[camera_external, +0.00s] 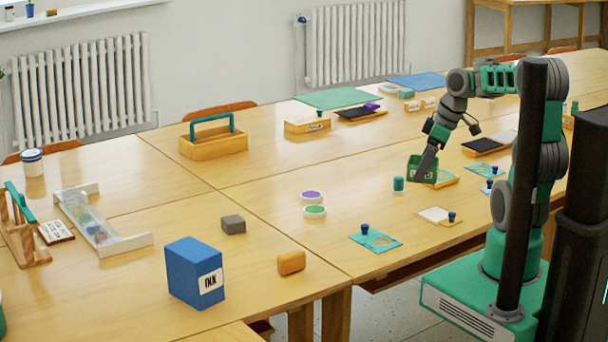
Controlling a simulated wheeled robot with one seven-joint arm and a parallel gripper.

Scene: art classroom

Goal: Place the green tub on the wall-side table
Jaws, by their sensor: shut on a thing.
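My gripper (427,163) hangs at the end of my bent arm over the right part of the joined tables. It is shut on a dark green tub (415,172) with a small pale marking. The dark fingers cover part of the tub, and I cannot tell whether its bottom is clear of the tabletop. The joined wooden tables run along the wall, and the wall-side part (265,117) lies beyond the long seam. A separate wooden table (540,4) stands at the back right by the wall.
A small teal jar (398,184) stands just left of the held tub. Purple (311,196) and green-topped (315,211) round dishes lie further left. A wooden carrier (213,145), small box (307,126) and green sheet (338,98) occupy the wall side, with bare wood between.

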